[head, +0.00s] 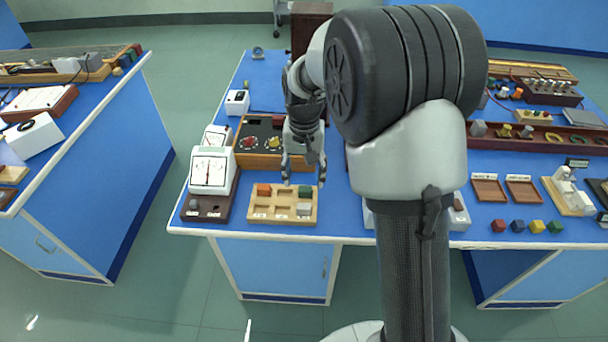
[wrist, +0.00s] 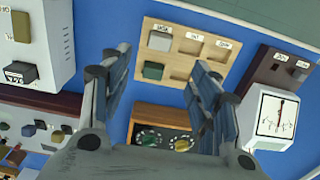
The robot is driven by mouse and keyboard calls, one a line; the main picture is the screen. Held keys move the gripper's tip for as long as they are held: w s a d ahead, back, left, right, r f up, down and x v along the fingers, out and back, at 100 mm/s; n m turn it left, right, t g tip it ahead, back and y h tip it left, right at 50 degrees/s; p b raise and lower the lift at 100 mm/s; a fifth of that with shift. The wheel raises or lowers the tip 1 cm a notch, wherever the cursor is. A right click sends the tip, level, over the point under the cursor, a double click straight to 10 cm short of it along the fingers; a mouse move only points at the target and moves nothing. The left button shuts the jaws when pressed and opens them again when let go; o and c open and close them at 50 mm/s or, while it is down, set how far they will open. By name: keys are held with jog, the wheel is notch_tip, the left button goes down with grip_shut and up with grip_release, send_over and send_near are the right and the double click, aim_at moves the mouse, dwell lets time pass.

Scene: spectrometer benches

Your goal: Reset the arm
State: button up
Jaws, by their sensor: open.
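In the wrist view my gripper (wrist: 163,66) is also open and empty, with the tray (wrist: 222,58) beyond the fingertips. The tray holds an orange block (head: 264,190), a green block (head: 305,191) and a grey block (head: 304,208). Part of my arm covers the middle of the bench in the head view.
A black-panelled wooden box (head: 275,160) with red and yellow knobs stands behind the tray. A white dial meter (head: 210,172) stands left of it. Small trays (head: 489,188) and several coloured blocks (head: 517,226) lie on the right. A floor gap separates the left bench (head: 95,185).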

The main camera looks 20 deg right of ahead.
jog(key=s+r+n+t, duration=0.2)
jog(key=s+r, duration=1)
jog(key=r, duration=0.1)
jog(key=s+r+n+t, duration=0.1)
jog(key=s+t, duration=0.1)
jog(key=s, duration=1.3)
jog(key=shift+s+r+n+t, duration=0.3)
jog(key=shift+s, duration=0.05)
